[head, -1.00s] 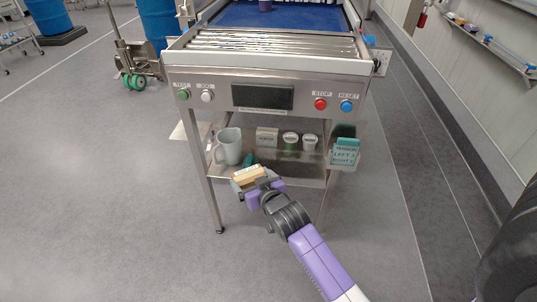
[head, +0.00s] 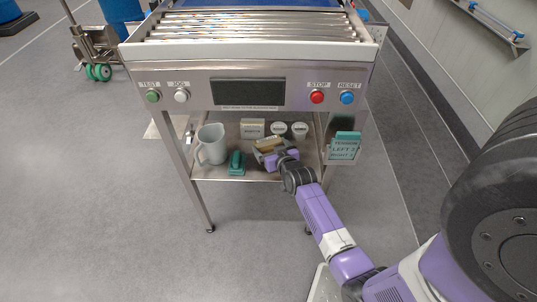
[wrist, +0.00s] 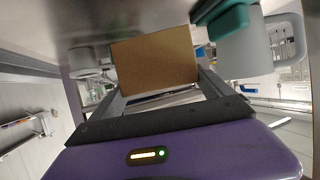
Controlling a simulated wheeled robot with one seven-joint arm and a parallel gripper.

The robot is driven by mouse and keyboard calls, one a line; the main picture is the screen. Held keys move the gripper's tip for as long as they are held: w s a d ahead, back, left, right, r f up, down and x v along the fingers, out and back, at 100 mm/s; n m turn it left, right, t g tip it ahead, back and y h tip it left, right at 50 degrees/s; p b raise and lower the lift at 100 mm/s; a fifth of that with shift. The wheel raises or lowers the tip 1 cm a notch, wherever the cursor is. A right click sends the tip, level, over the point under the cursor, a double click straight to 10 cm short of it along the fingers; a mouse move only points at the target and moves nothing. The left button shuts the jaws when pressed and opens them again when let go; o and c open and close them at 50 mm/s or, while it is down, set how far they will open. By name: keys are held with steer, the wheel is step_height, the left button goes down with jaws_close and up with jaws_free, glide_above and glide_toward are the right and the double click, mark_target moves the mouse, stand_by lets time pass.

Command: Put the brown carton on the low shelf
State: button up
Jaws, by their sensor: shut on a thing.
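The brown carton (head: 268,145) is held by my gripper (head: 272,155) over the front part of the low shelf (head: 215,172), under the conveyor's control panel. In the wrist view the carton (wrist: 155,62) fills the middle, between the jaws of my gripper (wrist: 160,92). The gripper is shut on it. I cannot tell whether the carton touches the shelf surface. My gripper hides part of the carton and the shelf edge in the head view.
On the shelf are a grey jug (head: 211,144), a teal tool (head: 236,163), a small pale box (head: 252,128) and two white-lidded jars (head: 278,129) (head: 299,130). A tension card (head: 345,146) hangs at the right.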

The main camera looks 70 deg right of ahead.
steer(key=shift+f+b, duration=0.65)
steer(key=shift+f, duration=1.4)
steer(key=shift+f, duration=0.2)
steer(key=o, duration=1.8)
